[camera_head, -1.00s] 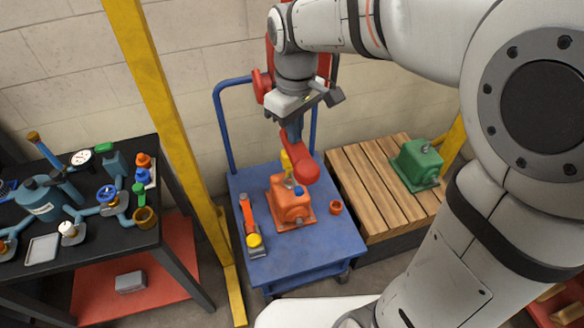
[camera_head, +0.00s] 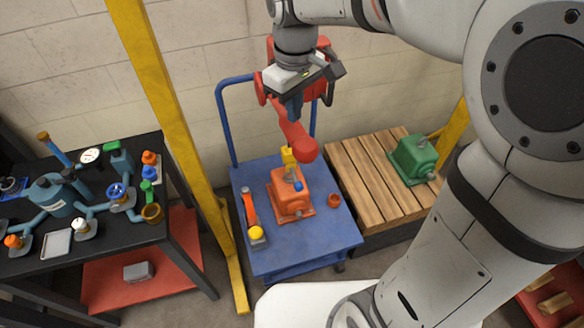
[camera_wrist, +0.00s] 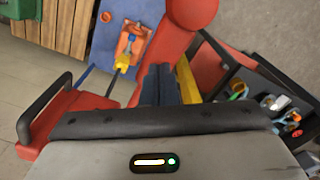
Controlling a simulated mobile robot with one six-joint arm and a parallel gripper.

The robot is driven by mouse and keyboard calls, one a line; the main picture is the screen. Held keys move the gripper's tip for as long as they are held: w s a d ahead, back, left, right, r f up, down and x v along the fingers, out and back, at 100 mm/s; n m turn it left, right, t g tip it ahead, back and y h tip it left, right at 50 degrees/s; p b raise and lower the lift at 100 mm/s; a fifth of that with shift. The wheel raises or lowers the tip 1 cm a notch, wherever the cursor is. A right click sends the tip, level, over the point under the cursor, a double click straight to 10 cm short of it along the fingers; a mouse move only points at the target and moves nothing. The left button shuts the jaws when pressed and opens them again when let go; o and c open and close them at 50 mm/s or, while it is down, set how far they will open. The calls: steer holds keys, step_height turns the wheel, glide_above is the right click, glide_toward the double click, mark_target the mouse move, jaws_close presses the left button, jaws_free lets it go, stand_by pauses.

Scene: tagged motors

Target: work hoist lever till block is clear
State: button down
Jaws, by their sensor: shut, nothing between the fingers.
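The red hoist (camera_head: 322,92) hangs above the blue cart, partly hidden behind my wrist. Its red lever (camera_head: 292,128) slopes down to a round red end (camera_head: 305,151). The lever end also shows at the top of the wrist view (camera_wrist: 193,10). My gripper (camera_head: 294,112) is shut and empty beside the lever's upper part; its dark fingers (camera_wrist: 160,85) lie just beside the red lever in the wrist view. I cannot tell whether they touch it. The yellow block (camera_head: 289,157) hangs low at the top of the orange motor (camera_head: 291,193), which sits on the cart.
The blue cart (camera_head: 300,240) also bears an orange-handled tool with a yellow end (camera_head: 256,233) and a small orange cup (camera_head: 334,200). A wooden pallet (camera_head: 365,185) with a green motor (camera_head: 413,158) is at right.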

step_height(320, 180, up, 7)
steer(key=p, duration=0.5)
stand_by(0.3)
steer(key=shift+s, duration=0.1)
steer(key=s+d+f+m+t+b, duration=0.3)
steer(key=s+d+f+m+b, duration=0.2)
steer(key=s+d+f+m, duration=0.4)
steer(key=s+d, duration=0.4)
steer(key=shift+f+b, duration=0.3)
steer(key=shift+f, duration=0.1)
